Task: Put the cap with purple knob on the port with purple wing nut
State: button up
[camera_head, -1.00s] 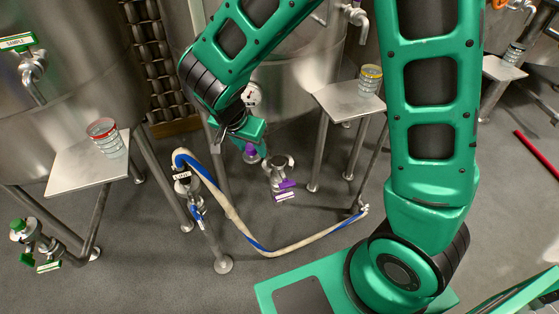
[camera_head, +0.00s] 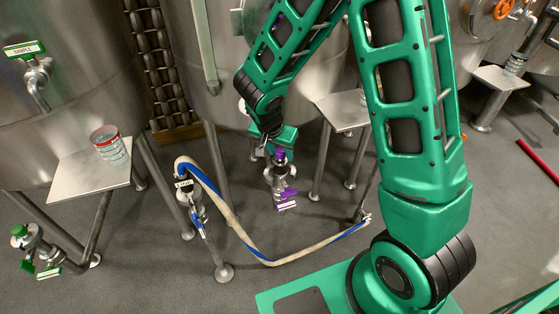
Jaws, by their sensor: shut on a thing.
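My gripper (camera_head: 278,150) points down and is shut on the cap by its purple knob (camera_head: 280,156). The port with the purple wing nut (camera_head: 288,194) stands directly below, a metal pipe end (camera_head: 279,178) facing up. The cap is at the port's mouth in the picture; I cannot tell whether it touches or is just above it. The fingers and knob hide part of the cap.
A cream and blue hose (camera_head: 235,222) curves from a valve (camera_head: 190,190) at left along the floor below the port. Steel tank legs, a small metal shelf (camera_head: 342,112) at right and another shelf (camera_head: 75,178) with a red-lidded jar (camera_head: 109,144) stand around.

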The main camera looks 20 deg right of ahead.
aim_at(280, 160)
jog(key=shift+f, duration=2)
jog(key=shift+f, duration=0.15)
jog(key=o, duration=1.2)
jog(key=v, duration=1.2)
